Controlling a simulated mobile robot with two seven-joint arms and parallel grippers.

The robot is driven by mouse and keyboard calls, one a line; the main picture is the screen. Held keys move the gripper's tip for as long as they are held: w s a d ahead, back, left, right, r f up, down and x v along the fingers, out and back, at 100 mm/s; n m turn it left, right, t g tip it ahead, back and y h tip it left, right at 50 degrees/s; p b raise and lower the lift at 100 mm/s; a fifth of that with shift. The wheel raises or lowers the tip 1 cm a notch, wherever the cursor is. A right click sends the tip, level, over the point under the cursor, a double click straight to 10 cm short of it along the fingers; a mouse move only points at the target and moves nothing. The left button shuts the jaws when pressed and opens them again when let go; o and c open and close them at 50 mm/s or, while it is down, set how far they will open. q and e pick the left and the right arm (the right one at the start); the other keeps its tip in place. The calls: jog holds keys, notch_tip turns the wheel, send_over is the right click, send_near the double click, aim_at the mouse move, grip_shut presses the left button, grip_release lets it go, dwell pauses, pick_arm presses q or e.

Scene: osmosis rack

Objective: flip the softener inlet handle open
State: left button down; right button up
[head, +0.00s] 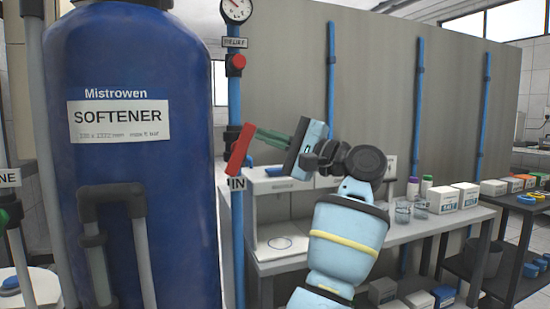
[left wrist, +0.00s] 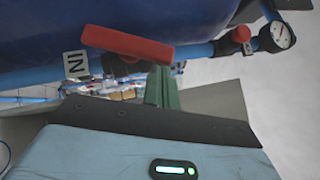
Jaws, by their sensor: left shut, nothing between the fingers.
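The softener inlet handle (head: 238,150) is a red lever on the blue pipe beside the blue softener tank (head: 140,180), just above the IN label (head: 237,184). It stands steeply, tilted with its top to the right in the head view. In the left wrist view the red handle (left wrist: 128,44) lies across the picture next to the IN label (left wrist: 76,66). My left gripper (head: 262,133) is shut and empty. Its green fingertips (left wrist: 160,72) are at the handle's upper end; I cannot tell whether they touch. My right gripper is not in view.
A red relief knob (head: 238,62) and a gauge (head: 237,9) sit higher on the same pipe. A bench (head: 430,222) with beakers (head: 403,211) and white boxes stands behind my arm. A grey panel (head: 390,100) with blue pipes rises behind the bench.

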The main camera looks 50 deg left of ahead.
pick_arm(q)
jog(key=shift+s+r+n+h, duration=0.2)
jog(key=shift+r+n+h, duration=0.3)
jog(key=shift+n+h, duration=0.25)
jog(key=shift+s+a+r+n+h, duration=0.25)
jog(key=shift+s+r+n+h, duration=0.2)
jog(key=shift+r+n+h, duration=0.15)
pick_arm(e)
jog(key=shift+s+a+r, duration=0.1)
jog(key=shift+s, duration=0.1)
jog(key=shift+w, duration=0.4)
